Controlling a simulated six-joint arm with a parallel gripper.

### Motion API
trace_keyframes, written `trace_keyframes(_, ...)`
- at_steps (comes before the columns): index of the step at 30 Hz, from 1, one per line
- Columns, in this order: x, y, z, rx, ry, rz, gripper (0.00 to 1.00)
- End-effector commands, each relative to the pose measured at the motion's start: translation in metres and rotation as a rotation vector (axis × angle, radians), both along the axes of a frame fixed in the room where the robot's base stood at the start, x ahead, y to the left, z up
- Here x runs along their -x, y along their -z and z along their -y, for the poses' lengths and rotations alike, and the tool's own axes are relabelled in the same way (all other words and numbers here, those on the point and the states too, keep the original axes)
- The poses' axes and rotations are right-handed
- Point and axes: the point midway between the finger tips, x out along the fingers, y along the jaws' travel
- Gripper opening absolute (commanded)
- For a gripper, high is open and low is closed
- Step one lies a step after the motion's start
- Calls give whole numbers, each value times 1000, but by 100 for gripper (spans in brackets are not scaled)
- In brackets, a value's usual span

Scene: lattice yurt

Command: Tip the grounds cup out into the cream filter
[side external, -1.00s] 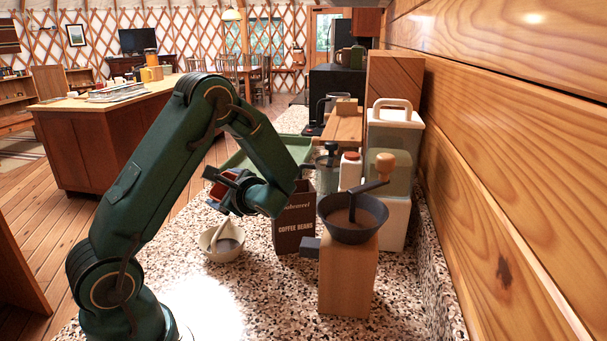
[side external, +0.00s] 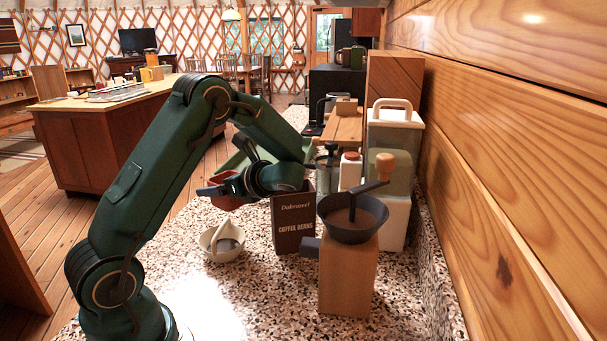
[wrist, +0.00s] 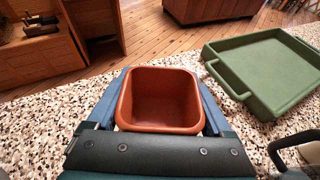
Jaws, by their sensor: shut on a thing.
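The grounds cup (side external: 226,187) is a reddish-brown square cup. My gripper (side external: 210,189) is shut on it, with one blue finger on each side, and holds it well above the counter. In the wrist view I see into the cup (wrist: 163,98); its inside looks bare, with no grounds visible. The cream filter (side external: 207,241) stands on the speckled counter below the cup, with a grey-brown patch inside it. I cannot tell whether that patch is grounds. The filter is not visible in the wrist view.
A dark coffee beans box (side external: 293,225) stands right of the filter. A wooden grinder (side external: 347,278) with a dark bowl and crank is nearer right. A green tray (wrist: 232,75) lies behind. Bare counter (side external: 245,290) lies in front of the filter.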

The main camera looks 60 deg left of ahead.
Motion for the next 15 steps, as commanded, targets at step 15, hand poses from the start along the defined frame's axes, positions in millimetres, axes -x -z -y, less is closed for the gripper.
trace_keyframes(15, 0, -4, 0, -21, 0, -16, 0)
